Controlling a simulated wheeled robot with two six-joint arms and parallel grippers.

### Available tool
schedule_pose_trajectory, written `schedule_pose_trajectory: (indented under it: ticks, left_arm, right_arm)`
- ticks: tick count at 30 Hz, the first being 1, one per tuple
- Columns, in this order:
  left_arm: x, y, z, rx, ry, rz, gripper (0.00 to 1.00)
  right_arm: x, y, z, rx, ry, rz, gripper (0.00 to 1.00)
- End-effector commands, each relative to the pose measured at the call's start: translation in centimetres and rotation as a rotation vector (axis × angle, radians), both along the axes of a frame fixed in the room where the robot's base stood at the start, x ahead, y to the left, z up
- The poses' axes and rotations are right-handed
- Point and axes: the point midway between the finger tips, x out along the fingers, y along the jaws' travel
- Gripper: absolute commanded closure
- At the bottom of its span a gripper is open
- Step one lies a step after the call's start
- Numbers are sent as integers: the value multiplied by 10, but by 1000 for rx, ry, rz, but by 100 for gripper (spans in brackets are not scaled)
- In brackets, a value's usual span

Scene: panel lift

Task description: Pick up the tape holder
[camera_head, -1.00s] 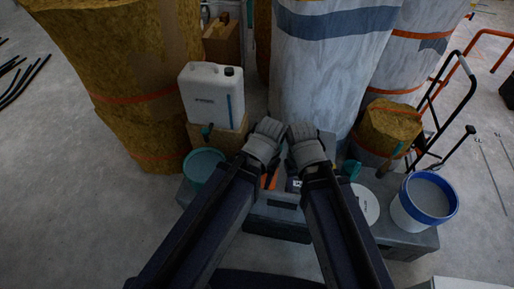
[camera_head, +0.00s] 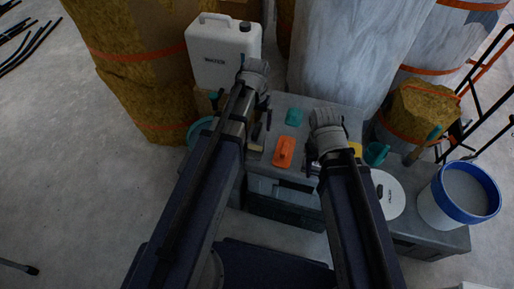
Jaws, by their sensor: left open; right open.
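Small tools lie on the grey box top below my arms; I cannot tell for sure which one is the tape holder. An orange piece with a raised grip (camera_head: 283,152) lies between my two grippers. A small teal piece (camera_head: 294,117) lies behind it. A teal cup-like item (camera_head: 376,152) is right of my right arm. My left gripper (camera_head: 261,124) is open, left of the orange piece, partly hidden by its arm. My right gripper (camera_head: 311,163) is open, just right of the orange piece. Neither appears to hold anything.
A white canister (camera_head: 224,55) stands behind my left arm. A white disc (camera_head: 387,194) and a blue-rimmed bucket (camera_head: 462,196) are at the right. A yellow item (camera_head: 355,149) is partly hidden by my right arm. Large wrapped rolls (camera_head: 352,45) stand behind.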

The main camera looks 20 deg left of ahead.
Motion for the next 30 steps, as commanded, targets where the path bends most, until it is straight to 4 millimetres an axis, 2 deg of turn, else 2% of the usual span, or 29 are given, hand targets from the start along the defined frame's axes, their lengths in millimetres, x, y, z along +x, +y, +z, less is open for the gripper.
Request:
schedule_pose_trajectory:
  ticks: [1,8,17,25,30]
  left_arm:
    - [4,4,-6,-2,-1,8,0]
    - [5,7,-8,-4,-3,13,0]
    - [5,5,-32,-4,-3,12,0]
    - [5,5,-35,-4,-3,12,0]
    - [5,1,-50,-4,-3,11,0]
  right_arm:
    - [0,0,-6,0,0,0,50]
    - [0,0,-8,0,0,0,50]
    - [0,0,-32,0,0,0,50]
    - [0,0,-35,0,0,0,50]
    - [0,0,-50,0,0,0,50]
